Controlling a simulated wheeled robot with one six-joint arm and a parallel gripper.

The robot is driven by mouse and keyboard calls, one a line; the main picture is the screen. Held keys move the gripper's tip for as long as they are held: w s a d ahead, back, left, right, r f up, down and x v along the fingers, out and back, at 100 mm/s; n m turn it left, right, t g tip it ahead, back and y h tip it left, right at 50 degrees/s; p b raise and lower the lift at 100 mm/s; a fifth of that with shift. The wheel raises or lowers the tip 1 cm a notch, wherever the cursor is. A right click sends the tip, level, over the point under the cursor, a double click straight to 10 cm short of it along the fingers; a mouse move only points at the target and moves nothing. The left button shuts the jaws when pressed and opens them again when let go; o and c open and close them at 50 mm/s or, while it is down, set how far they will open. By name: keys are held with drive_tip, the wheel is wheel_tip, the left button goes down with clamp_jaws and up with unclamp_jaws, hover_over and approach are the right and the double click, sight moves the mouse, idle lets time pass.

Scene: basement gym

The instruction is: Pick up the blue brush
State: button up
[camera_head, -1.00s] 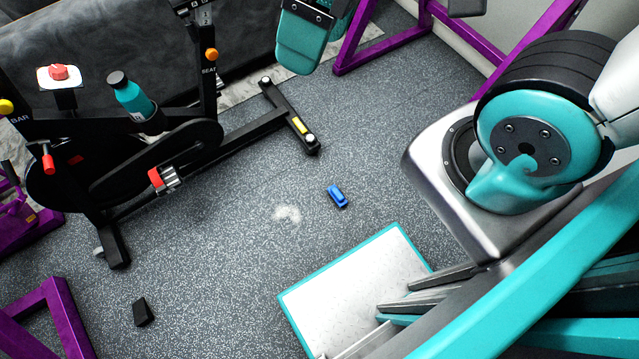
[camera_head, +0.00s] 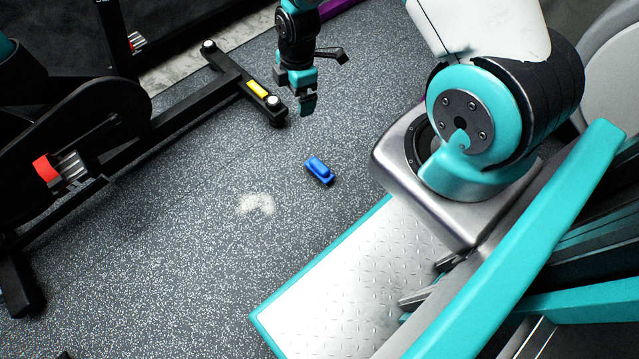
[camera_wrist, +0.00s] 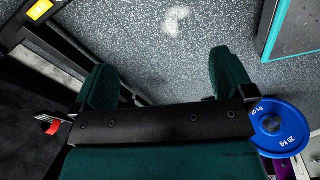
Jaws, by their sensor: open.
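The blue brush (camera_head: 320,170) lies on the speckled grey floor near the middle of the head view, beside a pale powdery patch (camera_head: 257,204). My gripper (camera_head: 305,100) hangs at the top of the head view, above and slightly left of the brush in the picture, and apart from it. In the wrist view, my gripper (camera_wrist: 165,78) has its two dark green fingers spread wide with nothing between them. The brush does not show in the wrist view; the pale patch (camera_wrist: 176,20) shows at its top.
The black exercise bike (camera_head: 90,110) stands at the left, its foot bar (camera_head: 240,85) reaching close to my gripper. A blue 20 kg plate (camera_wrist: 280,128) shows at the lower right of the wrist view. The floor around the brush is clear.

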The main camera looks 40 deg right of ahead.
drive_tip(key=s+d+f+n+b, duration=0.1)
drive_tip(key=s+d+f+b, duration=0.15)
drive_tip(key=f, duration=0.65)
drive_tip(key=s+d+f+n+b, duration=0.1)
drive_tip(key=d+f+n+b, duration=0.15)
drive_tip(key=f, duration=0.65)
drive_tip(key=b, duration=0.8)
approach(319, 165)
drive_tip(key=shift+m+h, duration=0.35)
drive_tip(key=shift+h, duration=0.05)
wheel_tip(319, 165, down, 5)
drive_tip(key=shift+w+a+f, duration=0.1)
drive_tip(key=shift+w+a, duration=0.05)
wheel_tip(319, 165, down, 5)
drive_tip(key=b, duration=0.4)
drive_tip(key=shift+a+f+b, duration=0.15)
drive_tip(key=shift+f+b, duration=0.05)
drive_tip(key=shift+b, duration=0.1)
drive_tip(key=shift+r, duration=0.1)
drive_tip(key=c, duration=0.9)
wheel_tip(319, 165, up, 20)
drive_tip(key=p, duration=1.1)
drive_tip(key=shift+p, duration=0.4)
